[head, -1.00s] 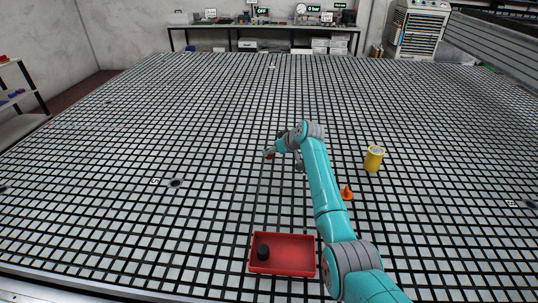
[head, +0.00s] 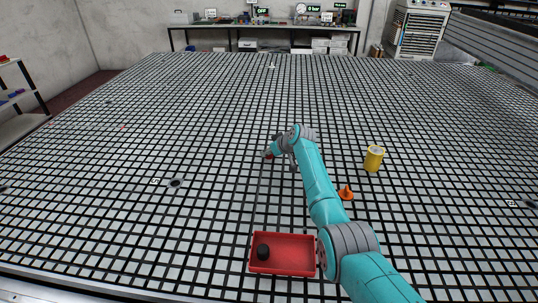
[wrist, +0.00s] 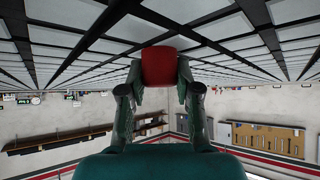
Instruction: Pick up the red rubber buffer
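The red rubber buffer (wrist: 159,66) sits between the two fingers of my gripper (wrist: 160,80) in the wrist view, with a finger against each side. My gripper looks shut on it. In the head view my gripper (head: 269,155) is over the middle of the grid table (head: 130,215), with a small bit of red showing at its tip. My own arm and fingers hide most of the buffer there. I cannot tell whether the buffer is clear of the table surface.
A red tray (head: 290,273) with a black buffer (head: 263,251) in it lies at the near side. A yellow cylinder (head: 373,160) and an orange cone (head: 346,193) stand right of my arm. The table left of my gripper is mostly clear.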

